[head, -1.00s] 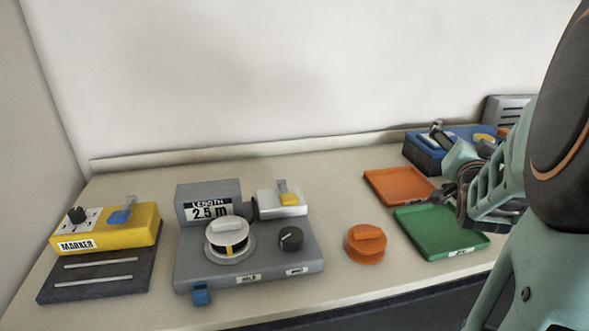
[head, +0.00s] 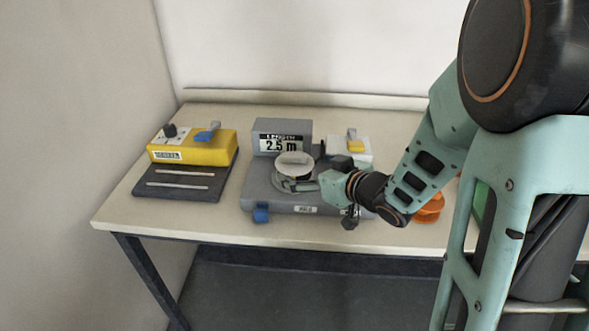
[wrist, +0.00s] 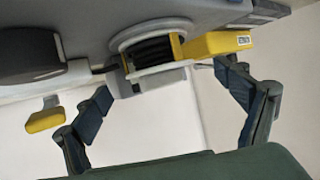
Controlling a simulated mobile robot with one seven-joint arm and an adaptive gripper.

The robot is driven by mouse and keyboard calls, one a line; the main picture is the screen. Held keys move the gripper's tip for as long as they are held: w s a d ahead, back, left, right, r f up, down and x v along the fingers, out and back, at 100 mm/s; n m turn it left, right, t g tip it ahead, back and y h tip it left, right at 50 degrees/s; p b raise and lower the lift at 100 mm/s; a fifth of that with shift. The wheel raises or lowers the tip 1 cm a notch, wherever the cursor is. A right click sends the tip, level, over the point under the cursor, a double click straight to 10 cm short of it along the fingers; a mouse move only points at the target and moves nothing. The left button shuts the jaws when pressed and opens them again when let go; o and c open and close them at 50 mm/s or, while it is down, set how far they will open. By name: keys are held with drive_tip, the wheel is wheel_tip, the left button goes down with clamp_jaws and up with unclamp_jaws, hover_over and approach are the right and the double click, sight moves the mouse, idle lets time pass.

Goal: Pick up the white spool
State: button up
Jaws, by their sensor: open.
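The white spool (head: 294,163) sits on the grey length machine (head: 262,190), below its "2.5 m" display. My gripper (head: 318,184) is just to the right of the spool, low over the machine, and its fingers are small and partly hidden in the head view. In the wrist view the spool (wrist: 158,72) shows a white rim, dark winding and a yellow strip. My open gripper (wrist: 166,88) has one finger on each side of the spool in that picture, with a gap to both. I cannot tell the remaining depth to the spool.
A yellow marker unit (head: 193,150) stands left of the machine. A white block with a yellow lever (head: 355,146) is behind my wrist. An orange spool (head: 430,207) is at right, partly behind my arm. A blue tab (head: 261,212) projects at the machine's front. Bare table lies at front left.

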sight(297, 163)
drive_tip(key=b+x, duration=0.1)
drive_tip(key=x, duration=0.4)
drive_tip(key=shift+w+a, duration=0.2)
drive_tip(key=shift+w, duration=0.15)
drive_tip(key=shift+c, duration=0.3)
drive_tip(key=c, duration=1.2)
drive_tip(key=shift+c, duration=0.9)
drive_tip(key=shift+r, duration=0.15)
